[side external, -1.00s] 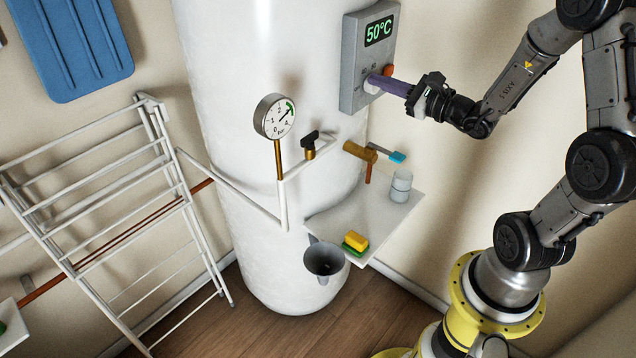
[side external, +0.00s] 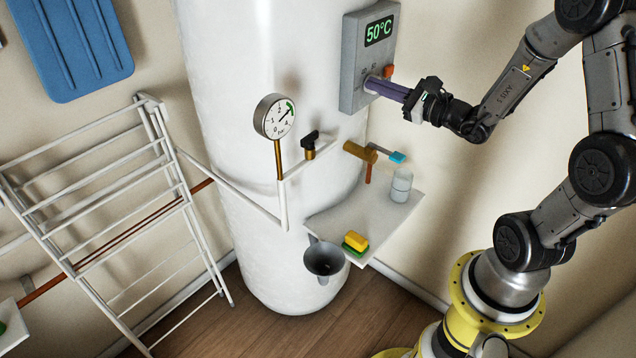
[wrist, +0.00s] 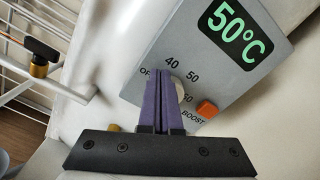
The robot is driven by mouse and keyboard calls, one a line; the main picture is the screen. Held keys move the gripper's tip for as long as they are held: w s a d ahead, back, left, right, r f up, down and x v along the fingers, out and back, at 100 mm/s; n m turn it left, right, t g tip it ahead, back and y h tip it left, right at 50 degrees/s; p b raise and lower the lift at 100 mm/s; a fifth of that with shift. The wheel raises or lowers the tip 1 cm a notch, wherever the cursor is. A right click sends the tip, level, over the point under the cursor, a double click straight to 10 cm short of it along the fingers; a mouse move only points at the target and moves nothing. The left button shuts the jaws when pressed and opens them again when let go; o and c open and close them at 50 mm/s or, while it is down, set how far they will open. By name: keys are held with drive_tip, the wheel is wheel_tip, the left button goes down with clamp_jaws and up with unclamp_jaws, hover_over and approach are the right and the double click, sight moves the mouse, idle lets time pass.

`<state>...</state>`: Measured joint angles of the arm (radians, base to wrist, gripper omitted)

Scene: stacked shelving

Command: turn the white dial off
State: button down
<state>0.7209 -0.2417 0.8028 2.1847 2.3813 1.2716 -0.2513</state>
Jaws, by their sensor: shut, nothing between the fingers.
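The white dial (wrist: 179,89) is on the front of a grey control box (wrist: 215,75), among the printed marks OFF, 40, 50, 60 and BOOST. It is mostly hidden behind my purple fingers, and I cannot tell which mark it points to. My gripper (wrist: 164,82) is shut with nothing between its fingers. Its fingertips are at the dial; I cannot tell whether they touch it. In the side external view my gripper (side external: 369,84) reaches from the right to the lower front of the control box (side external: 352,80).
An orange-red button (wrist: 207,109) sits beside the dial, below the green 50°C display (wrist: 236,32). Below are a black-handled valve (side external: 310,143), a pressure gauge (side external: 275,117) and a shelf (side external: 385,225) with a cup and sponge.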

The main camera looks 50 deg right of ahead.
drive_tip(key=shift+s+a, duration=0.1)
drive_tip(key=shift+s, duration=0.05)
drive_tip(key=shift+s+r, duration=0.1)
drive_tip(key=shift+s, duration=0.25)
drive_tip(key=shift+s+r, duration=0.1)
drive_tip(key=shift+s, duration=2.45)
drive_tip(key=shift+w+d+r, duration=0.25)
drive_tip(key=shift+w+d, duration=0.2)
drive_tip(key=shift+w, duration=0.55)
drive_tip(key=shift+w+d+r, duration=0.2)
drive_tip(key=shift+w+d, duration=0.25)
drive_tip(key=shift+w, duration=0.6)
drive_tip(key=shift+w+d+r, duration=0.25)
drive_tip(key=shift+w+d, duration=0.2)
drive_tip(key=shift+w, duration=0.55)
drive_tip(key=shift+f, duration=0.4)
